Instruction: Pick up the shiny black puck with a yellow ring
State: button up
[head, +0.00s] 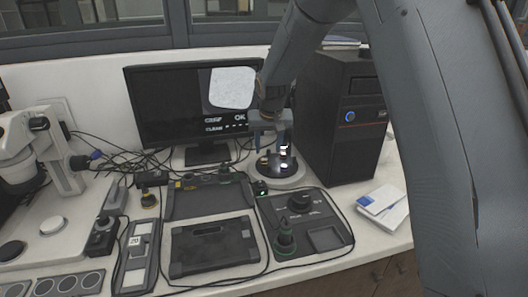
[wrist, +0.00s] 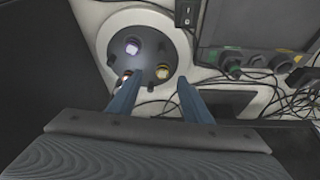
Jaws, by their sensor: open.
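A black round plate (wrist: 150,50) in a white round base (wrist: 108,28) holds several small shiny round pieces. Another piece (wrist: 162,72) with a yellowish glint sits between my fingertips in that view, so I cannot be sure which is the puck. My gripper (wrist: 159,80) is open and empty, pointing down at the plate. In the head view my gripper (head: 270,147) is just above the plate, its fingers partly covering the pieces.
A black computer tower (head: 343,120) stands close to the right of the base. A monitor (head: 190,105) is behind it to the left. A control box (head: 310,225) with knobs and a tablet (head: 213,247) lie in front. Cables run around the base.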

aim_at(264, 159)
jog(key=w+f, duration=0.1)
jog(key=w+f+p, duration=0.1)
jog(key=shift+w+a+f, duration=0.2)
jog(key=shift+w+a, duration=0.1)
jog(key=shift+a, duration=0.05)
jog(key=shift+p+x, duration=1.05)
jog(key=shift+x, duration=1.35)
jog(key=shift+a, duration=0.1)
jog(key=shift+c, duration=0.3)
jog(key=c, duration=1.1)
